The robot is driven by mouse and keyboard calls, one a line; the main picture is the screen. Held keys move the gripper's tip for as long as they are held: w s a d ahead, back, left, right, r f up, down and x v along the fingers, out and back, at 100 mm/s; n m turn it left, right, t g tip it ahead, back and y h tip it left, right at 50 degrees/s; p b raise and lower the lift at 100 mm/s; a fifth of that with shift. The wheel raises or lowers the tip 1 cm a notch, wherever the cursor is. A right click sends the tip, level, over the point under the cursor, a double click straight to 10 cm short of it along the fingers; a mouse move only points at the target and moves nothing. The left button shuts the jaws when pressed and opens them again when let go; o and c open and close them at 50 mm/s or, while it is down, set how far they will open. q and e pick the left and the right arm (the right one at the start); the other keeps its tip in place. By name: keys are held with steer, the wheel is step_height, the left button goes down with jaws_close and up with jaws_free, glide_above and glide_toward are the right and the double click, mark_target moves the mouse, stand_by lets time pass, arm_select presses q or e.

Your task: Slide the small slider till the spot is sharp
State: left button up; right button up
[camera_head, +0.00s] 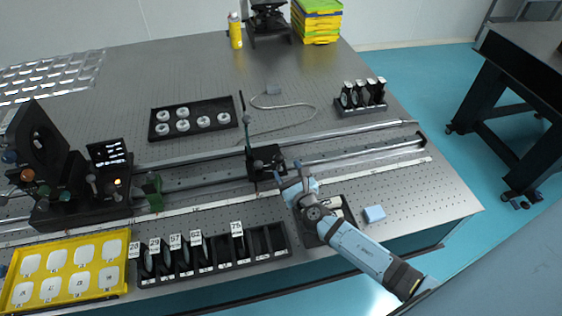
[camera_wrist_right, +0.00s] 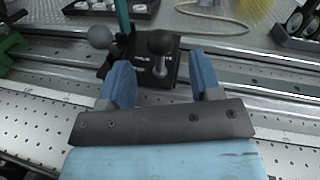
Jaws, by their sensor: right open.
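The small slider (camera_head: 265,161) is a black carriage on the long metal rail, near the middle of the table. It carries a thin upright post with a dark green part. In the right wrist view the slider (camera_wrist_right: 142,70) shows a black ball knob (camera_wrist_right: 160,43) and a grey ball knob (camera_wrist_right: 100,37). My right gripper (camera_head: 292,178) is at the slider's near right side. In the right wrist view its blue fingers (camera_wrist_right: 160,72) are open, with the black knob's stem between or just beyond their tips; contact cannot be told. No light spot is clearly visible. My left gripper is out of view.
A green-based holder (camera_head: 153,192) stands on the rail at left, beside the black optics assembly (camera_head: 75,180). A lens rack (camera_head: 212,254) and a yellow tray (camera_head: 68,272) line the front edge.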

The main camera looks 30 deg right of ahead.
steer(key=s+b, duration=0.1)
steer(key=s, duration=0.6)
steer(key=shift+s+a, duration=0.15)
steer(key=shift+s, duration=0.25)
